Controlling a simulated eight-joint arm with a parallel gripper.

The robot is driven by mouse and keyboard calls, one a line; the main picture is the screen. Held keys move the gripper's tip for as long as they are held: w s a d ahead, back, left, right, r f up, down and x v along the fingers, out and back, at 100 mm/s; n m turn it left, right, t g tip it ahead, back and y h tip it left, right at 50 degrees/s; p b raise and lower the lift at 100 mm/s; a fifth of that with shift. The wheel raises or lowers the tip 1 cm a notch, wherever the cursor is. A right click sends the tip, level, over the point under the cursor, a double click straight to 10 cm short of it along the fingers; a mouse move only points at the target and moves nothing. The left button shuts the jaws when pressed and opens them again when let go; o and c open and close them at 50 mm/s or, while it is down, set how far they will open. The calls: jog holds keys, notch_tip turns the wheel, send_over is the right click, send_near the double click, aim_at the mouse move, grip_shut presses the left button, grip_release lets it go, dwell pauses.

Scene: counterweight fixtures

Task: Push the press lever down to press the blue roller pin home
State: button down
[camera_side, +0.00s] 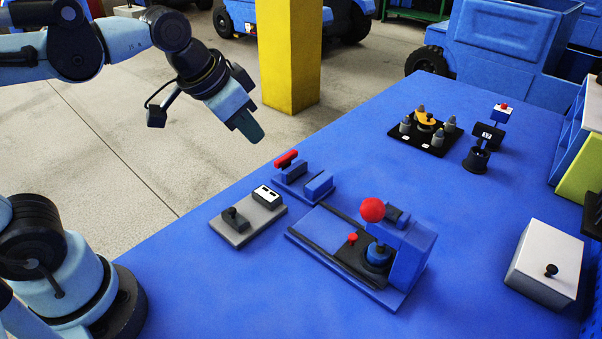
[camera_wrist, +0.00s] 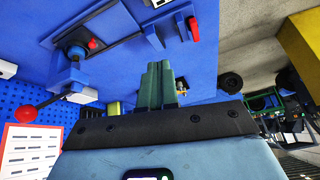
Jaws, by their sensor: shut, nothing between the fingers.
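The press fixture (camera_side: 318,225) stands on the blue table, with a blue upright block at its right end. The press lever's red ball knob (camera_side: 372,209) is raised above the fixture. In the wrist view the red knob (camera_wrist: 26,113) sits at the end of a thin dark rod at the left. A blue cylinder, apparently the roller pin (camera_side: 378,254), is by the upright block; how deep it sits I cannot tell. My gripper (camera_side: 250,132) is shut and empty, up and left of the press, clear of the lever. Its fingertips (camera_wrist: 160,68) show in the wrist view.
A blue fixture with a red handle (camera_side: 286,159) and a grey plate with a black knob (camera_side: 235,217) lie left of the press. A black tray with several pegs (camera_side: 430,145) is farther back. A white box (camera_side: 545,262) stands right. Table between is clear.

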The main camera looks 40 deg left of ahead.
jog(key=s+a+f+n+t, duration=0.1)
jog(key=s+a+f+n, duration=0.1)
jog(key=s+a+f, duration=0.1)
notch_tip(320, 180, down, 3)
jog(key=shift+s+a+r+n+y, duration=0.2)
jog(key=shift+s+a+n+y, duration=0.1)
jog(key=shift+a+n, duration=0.15)
jog(key=shift+w, duration=0.1)
jog(key=w+d+r+g+h, duration=0.15)
jog(key=w+d+r, duration=0.35)
jog(key=d+r, duration=0.75)
jog(key=s+d+r+g, duration=0.3)
jog(key=d+r+g, duration=0.1)
jog(key=d+r, duration=0.75)
send_over(374, 199)
jog(key=shift+t+y, duration=0.25)
jog(key=f, duration=1.3)
jog(key=shift+a+f, duration=0.3)
jog(key=shift+a, duration=0.05)
jog(key=shift+d+f, duration=0.1)
jog(key=shift+f, duration=0.3)
jog(key=shift+s+d+f, duration=0.15)
jog(key=shift+s+f, duration=0.1)
jog(key=shift+f, duration=0.25)
